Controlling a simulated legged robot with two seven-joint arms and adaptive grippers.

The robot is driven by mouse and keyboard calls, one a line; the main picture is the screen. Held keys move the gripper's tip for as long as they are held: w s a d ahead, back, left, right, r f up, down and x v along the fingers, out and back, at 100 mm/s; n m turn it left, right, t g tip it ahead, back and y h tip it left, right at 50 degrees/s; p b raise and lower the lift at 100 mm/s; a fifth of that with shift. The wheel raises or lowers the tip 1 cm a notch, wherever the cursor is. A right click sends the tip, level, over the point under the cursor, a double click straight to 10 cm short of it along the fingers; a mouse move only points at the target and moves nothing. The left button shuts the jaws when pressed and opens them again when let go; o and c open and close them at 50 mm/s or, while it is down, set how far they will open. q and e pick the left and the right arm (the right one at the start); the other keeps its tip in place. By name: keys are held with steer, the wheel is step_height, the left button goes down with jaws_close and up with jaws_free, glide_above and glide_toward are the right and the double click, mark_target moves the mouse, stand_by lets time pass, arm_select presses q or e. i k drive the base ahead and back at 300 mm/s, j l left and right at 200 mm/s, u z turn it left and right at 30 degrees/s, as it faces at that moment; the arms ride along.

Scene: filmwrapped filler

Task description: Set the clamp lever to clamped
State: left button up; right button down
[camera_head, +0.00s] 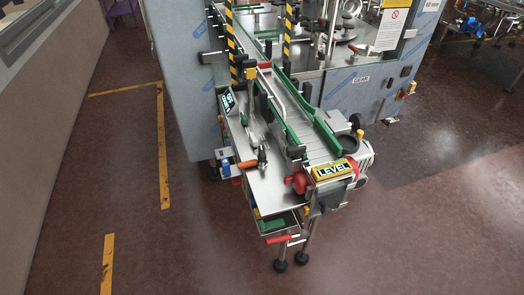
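A filling machine with a conveyor (308,127) stands ahead of me, some distance away. A small clamp-like piece with an orange tip (247,164) and a dark upright part (262,158) sits on the steel side plate (270,190) left of the belt. A red handle (279,239) sticks out low at the front end, and a red round knob (298,182) sits beside the yellow LEVEL sign (334,170). I cannot tell for certain which of these is the clamp lever, nor its setting. Neither of my grippers is in view.
Yellow floor lines (163,150) run left of the machine. Black-and-yellow striped posts (231,45) stand over the conveyor. A wall (50,120) runs along the left.

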mark_target(242, 165)
steer(key=i+j+z, duration=0.2)
steer(key=i+j, duration=0.15)
steer(key=i+j+z, duration=0.15)
steer(key=i+j, duration=0.15)
steer(key=j, duration=0.15)
steer(key=i+j+z, duration=0.2)
steer(key=j, duration=0.3)
steer(key=i, duration=0.1)
